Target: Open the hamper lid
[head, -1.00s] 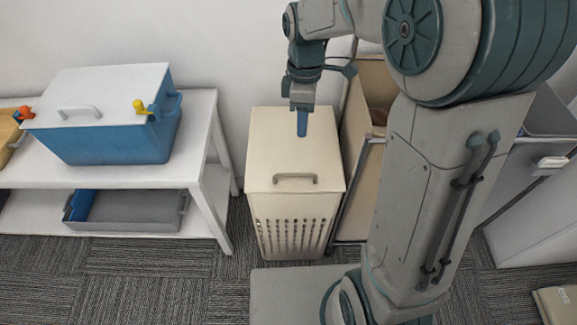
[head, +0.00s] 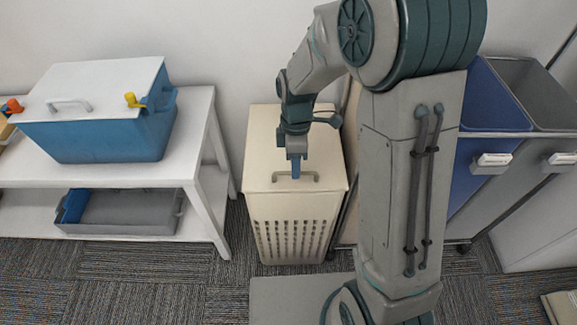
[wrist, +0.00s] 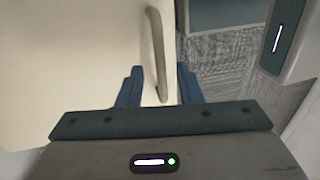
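The hamper (head: 293,228) is a cream box with a slotted front, standing on the carpet against the wall. Its flat lid (head: 268,140) is shut. A tan bar handle (head: 310,178) sits near the lid's front edge. In the wrist view, the blue fingers of my gripper (wrist: 158,88) are apart, one on each side of the handle (wrist: 157,50). Gaps show between the handle and both fingers. The lid (wrist: 75,60) fills the left of the wrist view.
A white shelf (head: 205,110) on the left holds a blue cooler (head: 95,135) with a white lid, and a grey tray (head: 125,212) below. Blue and grey bins (head: 490,110) stand to the right behind my arm. Carpet is clear between shelf and hamper.

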